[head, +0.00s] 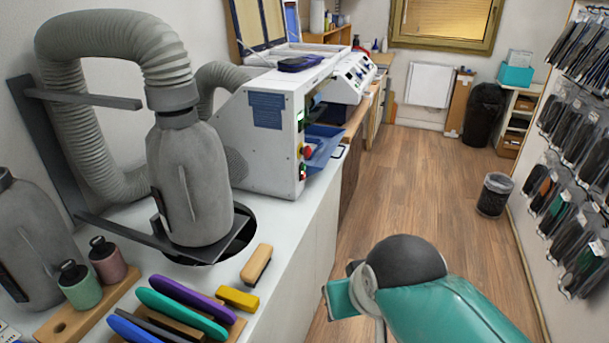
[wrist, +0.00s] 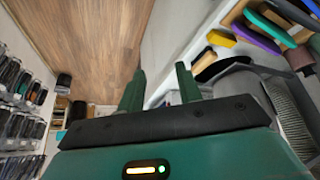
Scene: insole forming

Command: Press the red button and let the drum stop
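A small red button (head: 306,151) sits on the front edge of the white machine (head: 270,130) on the left bench, with a green control just above it. No turning drum can be made out in either view. My gripper (wrist: 160,70) shows in the wrist view with its two green fingers apart and nothing between them. It is over the aisle beside the bench, well apart from the button. In the head view my teal arm is at the lower right, and I cannot make out the fingers there. The button does not show in the wrist view.
A grey bottle-shaped hood (head: 190,185) with a hose stands on the bench. Colored insoles (head: 182,311), a yellow block (head: 238,298) and a brush (head: 257,265) lie near its edge. A blue tray (head: 322,145) juts from the machine.

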